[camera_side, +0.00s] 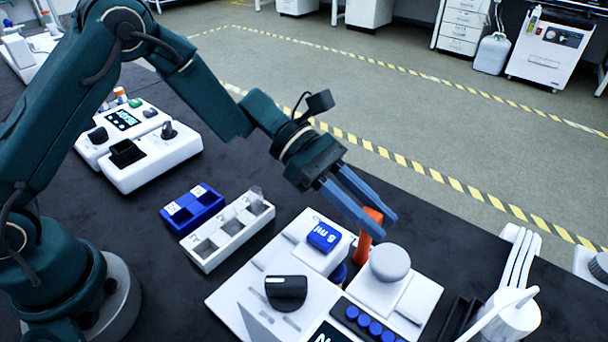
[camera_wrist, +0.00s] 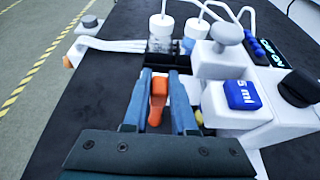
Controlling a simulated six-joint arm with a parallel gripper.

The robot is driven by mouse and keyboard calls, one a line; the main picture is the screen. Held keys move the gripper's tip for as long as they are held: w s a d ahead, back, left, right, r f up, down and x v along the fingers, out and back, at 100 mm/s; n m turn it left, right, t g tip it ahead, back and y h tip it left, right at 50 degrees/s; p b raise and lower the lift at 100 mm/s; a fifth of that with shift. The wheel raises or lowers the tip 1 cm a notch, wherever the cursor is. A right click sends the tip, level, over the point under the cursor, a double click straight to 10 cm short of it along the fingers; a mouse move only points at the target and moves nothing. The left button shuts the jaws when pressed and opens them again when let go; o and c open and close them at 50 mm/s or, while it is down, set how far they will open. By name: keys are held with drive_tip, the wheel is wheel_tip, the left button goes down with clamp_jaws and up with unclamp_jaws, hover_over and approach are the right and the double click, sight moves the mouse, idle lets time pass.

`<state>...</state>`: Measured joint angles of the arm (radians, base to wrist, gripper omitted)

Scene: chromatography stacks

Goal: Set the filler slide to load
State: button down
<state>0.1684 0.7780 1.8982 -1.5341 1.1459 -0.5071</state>
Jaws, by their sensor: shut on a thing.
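A white filler unit (camera_side: 255,285) stands at the front centre of the side view. An upright orange handle (camera_side: 366,246) stands at its far edge, between a blue block marked 5 ml (camera_side: 324,237) and a round grey knob (camera_side: 390,262). My gripper (camera_side: 386,226) reaches down from the upper left and is shut on the orange handle. In the wrist view the orange handle (camera_wrist: 157,98) lies between my two blue fingers (camera_wrist: 158,80), with the 5 ml block (camera_wrist: 243,95) to the right. No load marking is readable, and the handle's lower end is partly hidden.
A black knob (camera_side: 287,292) and a row of blue caps (camera_side: 363,320) are on the near side. A white rack (camera_side: 228,233) and a blue rack (camera_side: 192,207) stand to the left. White tubes (camera_side: 520,255) stand at the right.

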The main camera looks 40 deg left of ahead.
drive_tip(key=a, duration=0.9)
drive_tip(key=shift+a, duration=0.4)
drive_tip(key=c, duration=0.7)
unclamp_jaws()
drive_tip(key=v, duration=0.5)
